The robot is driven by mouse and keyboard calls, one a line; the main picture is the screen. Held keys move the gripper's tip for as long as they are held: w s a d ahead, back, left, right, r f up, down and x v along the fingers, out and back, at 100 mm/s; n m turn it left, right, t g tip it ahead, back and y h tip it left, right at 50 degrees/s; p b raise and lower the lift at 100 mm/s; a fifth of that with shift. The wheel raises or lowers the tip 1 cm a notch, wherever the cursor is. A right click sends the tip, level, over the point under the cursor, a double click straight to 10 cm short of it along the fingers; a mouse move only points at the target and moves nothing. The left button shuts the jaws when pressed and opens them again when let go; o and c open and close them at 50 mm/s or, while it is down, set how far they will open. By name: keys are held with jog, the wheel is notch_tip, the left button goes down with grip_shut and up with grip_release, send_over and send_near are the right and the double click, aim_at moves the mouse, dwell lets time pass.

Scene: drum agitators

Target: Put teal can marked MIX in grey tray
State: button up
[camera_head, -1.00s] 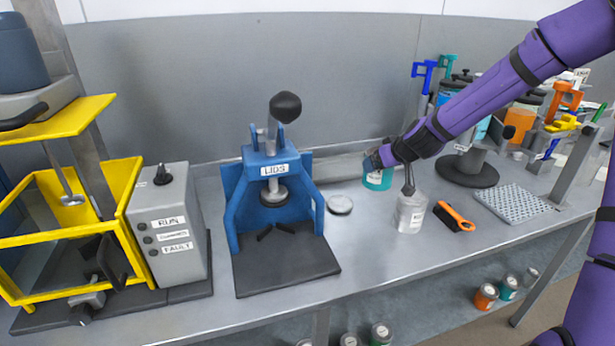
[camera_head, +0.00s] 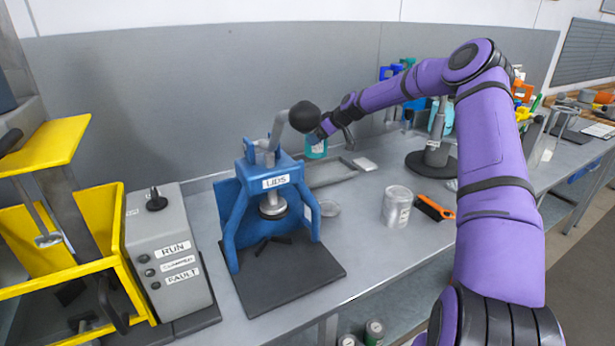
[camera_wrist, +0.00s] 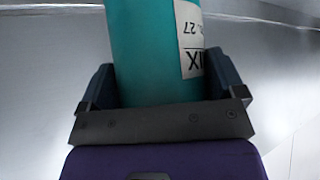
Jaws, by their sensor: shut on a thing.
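The teal can (camera_head: 316,149) is held up at the back of the bench, right of the blue press's dark knob. In the wrist view, the can (camera_wrist: 145,50) fills the space between the dark fingers. Its white label is upside down and partly cut off, with "IX" and "27" readable. My gripper (camera_head: 322,135) is shut on the can; in the wrist view, the gripper (camera_wrist: 160,85) has a finger on each side of it. A shallow grey tray (camera_head: 330,173) lies along the back wall, below the can. The press hides its left part.
The blue press marked LIDS (camera_head: 270,200) stands close left of the tray. A dark-based stand (camera_head: 432,160) is on the right.

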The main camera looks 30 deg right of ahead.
jog(key=shift+w+d+f, duration=0.25)
jog(key=shift+w+d, duration=0.25)
jog(key=shift+d, duration=0.25)
jog(key=shift+f, duration=4.95)
jog(key=shift+f, duration=0.1)
jog(key=o, duration=1)
jog(key=shift+c, duration=0.2)
jog(key=v, duration=1.2)
jog(key=shift+d, duration=0.1)
